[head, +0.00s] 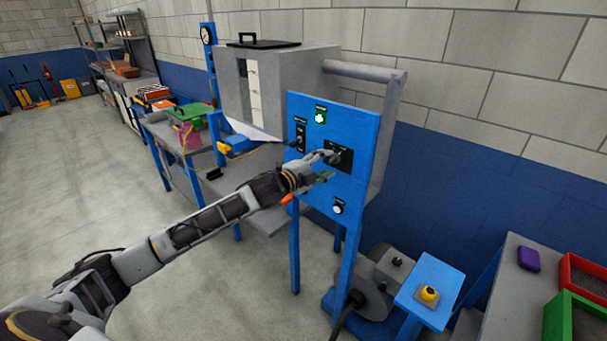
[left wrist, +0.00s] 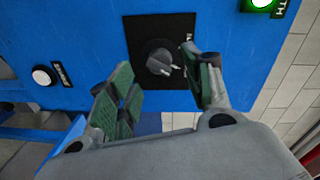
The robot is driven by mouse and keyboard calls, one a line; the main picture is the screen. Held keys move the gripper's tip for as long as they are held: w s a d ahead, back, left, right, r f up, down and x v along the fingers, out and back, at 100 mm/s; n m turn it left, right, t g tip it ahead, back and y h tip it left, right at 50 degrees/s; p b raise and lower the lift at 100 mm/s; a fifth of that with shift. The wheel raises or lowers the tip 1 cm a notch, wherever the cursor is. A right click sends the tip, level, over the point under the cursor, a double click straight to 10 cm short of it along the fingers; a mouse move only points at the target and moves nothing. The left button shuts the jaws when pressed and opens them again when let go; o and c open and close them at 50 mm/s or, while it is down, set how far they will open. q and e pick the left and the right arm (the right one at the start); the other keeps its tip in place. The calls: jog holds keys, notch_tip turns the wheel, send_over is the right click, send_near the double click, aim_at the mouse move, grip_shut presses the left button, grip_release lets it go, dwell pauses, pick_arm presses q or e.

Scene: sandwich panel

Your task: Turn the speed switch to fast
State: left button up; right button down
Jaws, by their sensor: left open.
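The speed switch, a dark round knob with a pale pointer (left wrist: 160,57), sits on a black plate on the blue panel (head: 301,110). In the left wrist view the pointer is toward the lower right; its label is too small to read. In the head view my gripper partly covers the plate (head: 345,155). My left gripper (head: 328,167) is in front of the panel, open and empty. In the left wrist view my left gripper (left wrist: 165,85) has its green-padded fingers apart, the knob showing between and beyond them. I cannot tell whether either finger touches it. My right gripper is out of view.
The panel also has a lit green lamp (head: 320,117), a second black switch plate (head: 300,134) at left, and a white button (head: 338,207) below. A grey pipe (head: 365,72) runs behind the panel's top. A motor unit (head: 380,283) and yellow-button stand (head: 430,292) are below right.

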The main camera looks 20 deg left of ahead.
pick_arm(q)
jog(key=v, duration=0.8)
jog(key=shift+s+a, duration=0.15)
jog(key=shift+s, duration=0.2)
dwell(0.4)
dwell(0.5)
jog(key=shift+n, duration=0.4)
